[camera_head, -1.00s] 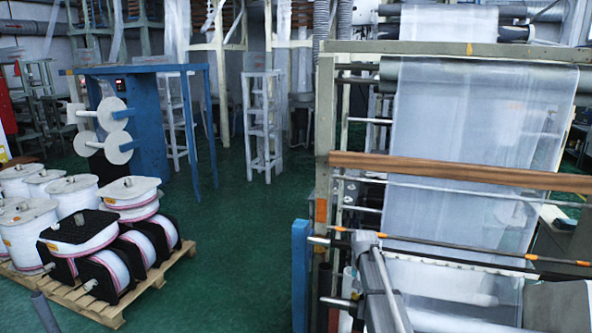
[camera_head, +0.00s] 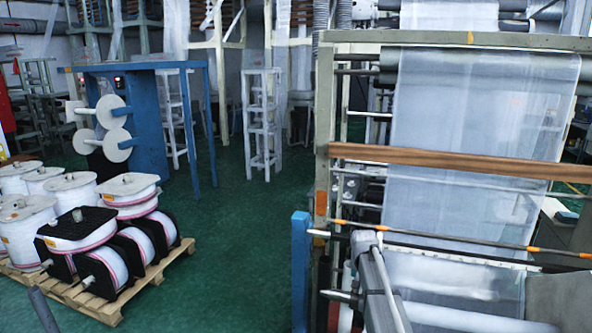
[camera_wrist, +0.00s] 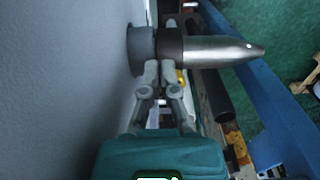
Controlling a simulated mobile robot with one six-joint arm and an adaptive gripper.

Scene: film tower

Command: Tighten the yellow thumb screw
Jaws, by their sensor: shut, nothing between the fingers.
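A small yellow piece (camera_wrist: 181,76), which looks like the thumb screw, shows in the wrist view just right of my fingertips. It is mostly hidden behind the right finger and under the pointed metal shaft end (camera_wrist: 222,50). My gripper (camera_wrist: 161,72) reaches up from the bottom of the wrist view, its fingertips close together at the dark collar (camera_wrist: 141,46) and shaft. It is shut with nothing held. I cannot tell whether the fingers touch the yellow piece. In the head view I cannot make out the screw or my gripper.
A large pale roll surface (camera_wrist: 60,90) fills the left of the wrist view. A blue frame bar (camera_wrist: 262,90) runs along the right. In the head view, the film machine (camera_head: 460,155) stands right, and a pallet (camera_head: 105,308) with spools stands left. Green floor (camera_head: 240,260) between them is clear.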

